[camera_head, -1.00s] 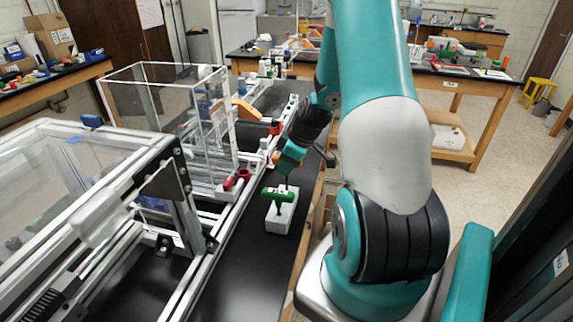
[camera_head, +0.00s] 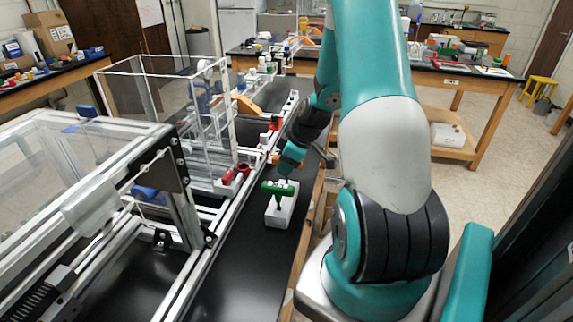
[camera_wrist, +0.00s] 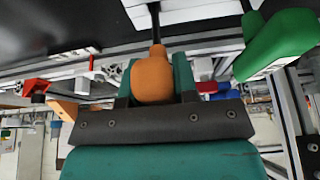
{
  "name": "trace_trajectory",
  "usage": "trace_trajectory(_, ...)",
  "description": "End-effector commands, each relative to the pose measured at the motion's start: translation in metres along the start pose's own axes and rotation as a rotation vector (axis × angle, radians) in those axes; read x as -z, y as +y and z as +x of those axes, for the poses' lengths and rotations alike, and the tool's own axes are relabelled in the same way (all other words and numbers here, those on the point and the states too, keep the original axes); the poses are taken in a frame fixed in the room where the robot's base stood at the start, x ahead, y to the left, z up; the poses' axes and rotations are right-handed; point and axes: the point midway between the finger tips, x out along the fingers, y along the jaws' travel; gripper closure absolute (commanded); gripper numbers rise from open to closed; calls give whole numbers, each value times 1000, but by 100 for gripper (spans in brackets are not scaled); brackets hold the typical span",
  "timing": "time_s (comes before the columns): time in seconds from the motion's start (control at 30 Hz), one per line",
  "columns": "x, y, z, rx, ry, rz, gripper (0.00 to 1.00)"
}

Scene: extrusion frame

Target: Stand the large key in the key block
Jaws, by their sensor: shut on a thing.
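The white key block (camera_head: 283,208) stands on the black bench top, and part of it shows at the top of the wrist view (camera_wrist: 190,12). A key with a green T-shaped handle (camera_head: 278,188) stands at the block; its handle is at the upper right in the wrist view (camera_wrist: 275,42). My gripper (camera_wrist: 155,80) is shut on the rounded orange handle (camera_wrist: 152,78) of another key. Its black shaft (camera_wrist: 155,28) points towards the block. Whether its tip is inside the block cannot be told.
An aluminium extrusion frame (camera_head: 190,270) runs along the left of the block. The black bench top (camera_head: 245,265) in front of the block is clear.

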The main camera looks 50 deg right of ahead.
Motion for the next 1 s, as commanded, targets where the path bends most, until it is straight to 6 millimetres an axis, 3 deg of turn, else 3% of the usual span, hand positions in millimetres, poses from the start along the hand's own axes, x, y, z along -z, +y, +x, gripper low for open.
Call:
trace_trajectory(0.6,-8,0,18,0,0,0,100)
trace_trajectory(0.93,-8,0,19,0,0,0,100)
trace_trajectory(0.97,-8,0,19,0,0,0,66)
trace_trajectory(1.0,-8,0,19,0,0,0,57)
